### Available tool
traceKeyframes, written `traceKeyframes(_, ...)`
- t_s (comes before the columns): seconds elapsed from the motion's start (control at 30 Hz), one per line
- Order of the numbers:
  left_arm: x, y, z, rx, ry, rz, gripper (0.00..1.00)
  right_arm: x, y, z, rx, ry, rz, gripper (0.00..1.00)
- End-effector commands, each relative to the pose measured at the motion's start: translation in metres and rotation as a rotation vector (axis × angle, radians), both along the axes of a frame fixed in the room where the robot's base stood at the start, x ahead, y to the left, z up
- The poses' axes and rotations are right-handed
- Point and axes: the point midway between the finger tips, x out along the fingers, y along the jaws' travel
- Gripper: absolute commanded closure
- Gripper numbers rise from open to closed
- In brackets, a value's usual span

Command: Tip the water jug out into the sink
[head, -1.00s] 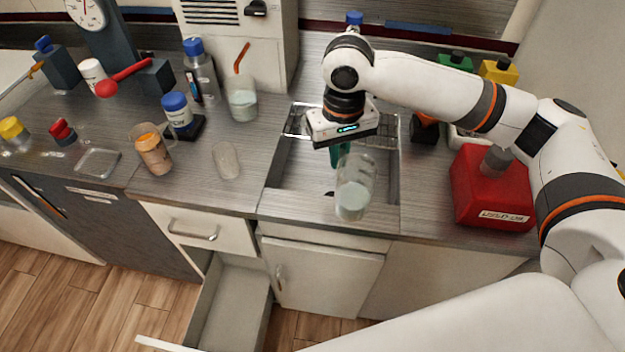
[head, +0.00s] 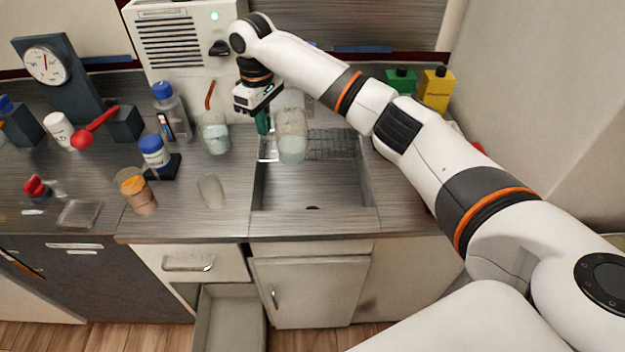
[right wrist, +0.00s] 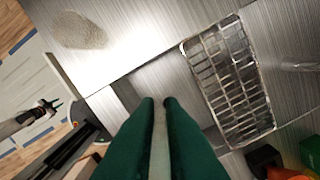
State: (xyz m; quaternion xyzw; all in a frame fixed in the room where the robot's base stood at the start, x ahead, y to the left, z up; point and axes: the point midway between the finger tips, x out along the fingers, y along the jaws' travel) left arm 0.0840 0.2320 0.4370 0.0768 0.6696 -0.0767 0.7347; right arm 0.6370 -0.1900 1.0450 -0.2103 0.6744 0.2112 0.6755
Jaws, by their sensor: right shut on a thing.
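The water jug (head: 291,135) is clear, with pale bluish water in its lower part. In the head view it looks about upright, over the back left of the sink (head: 312,190). My right gripper (head: 263,122) is at its left side, its green fingers shut on the jug. In the right wrist view the green fingers (right wrist: 160,105) are nearly together with a thin pale strip between them; the jug's body cannot be made out there. What seems to be my left gripper (right wrist: 48,108) shows small at that view's left edge, its jaws unclear.
A wire rack (head: 335,145) covers the sink's back part. An open drawer (head: 228,320) juts out below. The sink's front part is clear.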

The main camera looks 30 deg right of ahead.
Motion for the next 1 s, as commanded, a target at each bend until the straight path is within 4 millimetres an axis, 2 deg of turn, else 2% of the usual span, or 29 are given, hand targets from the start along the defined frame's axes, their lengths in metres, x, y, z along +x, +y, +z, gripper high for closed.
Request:
traceKeyframes(0.27, 0.001, 0.005, 0.014, 0.006, 0.000, 0.003, 0.72, 0.033, -0.006, 0.002, 0.003, 0.002, 0.193, 1.00)
traceKeyframes(0.53, 0.001, 0.005, 0.026, 0.007, -0.001, 0.004, 0.72, 0.055, -0.010, -0.011, 0.004, 0.001, 0.412, 1.00)
traceKeyframes(0.77, 0.001, 0.005, 0.038, 0.007, -0.001, 0.004, 0.72, 0.061, -0.010, -0.034, 0.006, 0.003, 0.634, 1.00)
traceKeyframes(1.0, 0.001, 0.005, 0.050, 0.006, 0.000, 0.004, 0.72, 0.054, -0.002, -0.069, 0.008, 0.001, 0.908, 1.00)
